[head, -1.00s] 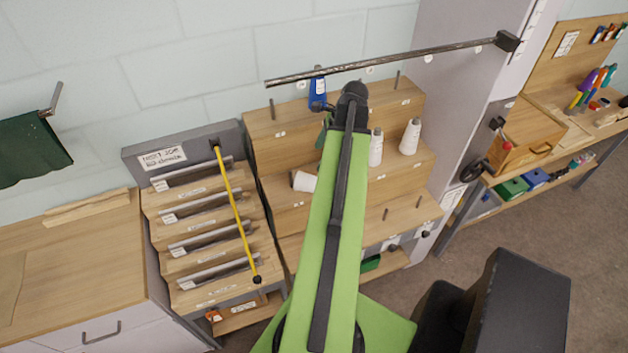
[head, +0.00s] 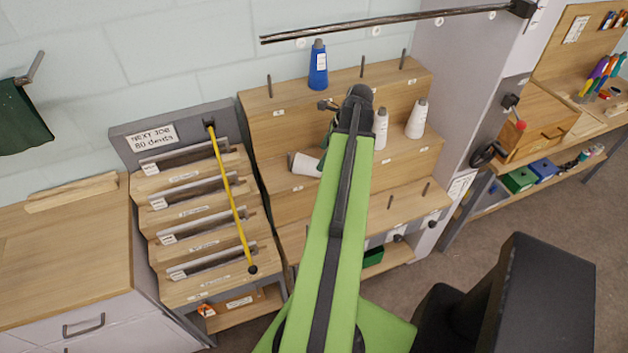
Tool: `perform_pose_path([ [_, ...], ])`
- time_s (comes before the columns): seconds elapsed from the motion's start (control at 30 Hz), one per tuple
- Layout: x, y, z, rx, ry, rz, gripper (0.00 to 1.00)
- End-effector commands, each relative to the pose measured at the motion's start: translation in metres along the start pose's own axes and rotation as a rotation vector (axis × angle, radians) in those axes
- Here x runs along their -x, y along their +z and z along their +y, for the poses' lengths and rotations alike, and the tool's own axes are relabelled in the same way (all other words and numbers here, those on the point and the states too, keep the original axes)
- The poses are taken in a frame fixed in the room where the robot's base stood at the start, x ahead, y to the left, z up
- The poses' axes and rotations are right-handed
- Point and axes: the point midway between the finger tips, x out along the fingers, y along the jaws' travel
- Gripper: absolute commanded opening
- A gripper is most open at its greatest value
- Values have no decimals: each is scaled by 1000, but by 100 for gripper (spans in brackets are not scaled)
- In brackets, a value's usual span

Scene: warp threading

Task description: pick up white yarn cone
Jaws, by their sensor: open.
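A white yarn cone (head: 417,120) stands upright at the right of the middle step of the wooden peg rack. A second white cone (head: 381,128) stands just left of it, partly covered by my arm. A third white cone (head: 304,163) lies on its side on the same rack, left of my arm. My gripper (head: 329,106) is at the far end of my green arm, above the rack. Only a small part of it shows, and the arm hides the rest. It is open, and I see no cone held in it.
A blue cone (head: 317,70) stands on the top step. A green cone (head: 327,140) is mostly hidden by my arm. A dark rod (head: 390,26) crosses above the rack. A reed stand (head: 205,225) with a yellow strap is at left, and a grey column (head: 455,110) at right.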

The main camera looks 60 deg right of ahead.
Motion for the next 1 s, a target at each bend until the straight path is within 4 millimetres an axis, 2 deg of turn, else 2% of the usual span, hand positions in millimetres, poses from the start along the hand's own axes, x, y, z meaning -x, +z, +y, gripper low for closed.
perform_pose_path([
  [0.03, -8, -1, 0, 0, 0, 0, 81],
  [0.17, -6, 0, 0, 0, 0, 0, 81],
  [0.27, -14, -1, 0, 0, 0, 0, 81],
  [0.53, -58, -3, 1, 0, 1, 0, 81],
  [0.77, -56, -1, 1, -1, 0, 0, 81],
  [1.0, -56, -1, 1, -1, 0, 0, 52],
])
